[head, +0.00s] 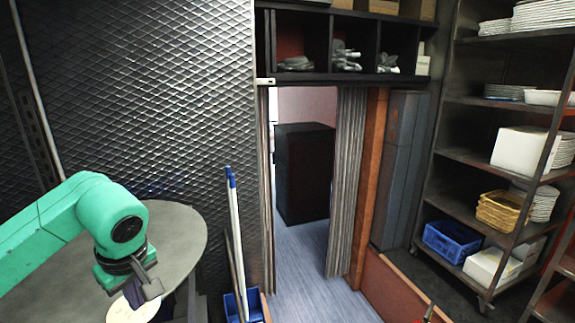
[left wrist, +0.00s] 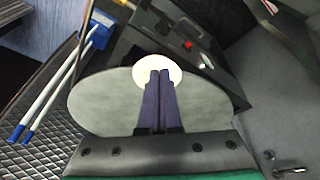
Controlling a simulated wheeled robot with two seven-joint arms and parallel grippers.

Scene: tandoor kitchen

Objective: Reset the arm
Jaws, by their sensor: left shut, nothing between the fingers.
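My left arm comes in from the left in the head view, with its gripper (head: 146,288) pointing down over a round grey table (head: 182,232). In the left wrist view the two dark fingers of the left gripper (left wrist: 160,74) lie together, shut and empty. A white round disc (left wrist: 147,72) shows beyond the fingertips over the grey round table (left wrist: 95,105). The same pale disc (head: 130,312) is partly cut off at the bottom of the head view. I cannot tell whether the fingertips touch it. My right gripper is not in view.
A blue bucket (head: 243,306) with long-handled poles (head: 237,235) stands right of the table against the patterned metal wall (head: 150,95). A curtained doorway with clear floor (head: 308,270) is in the middle. A metal shelf (head: 478,162) with plates, baskets and a blue crate (head: 457,241) stands at the right.

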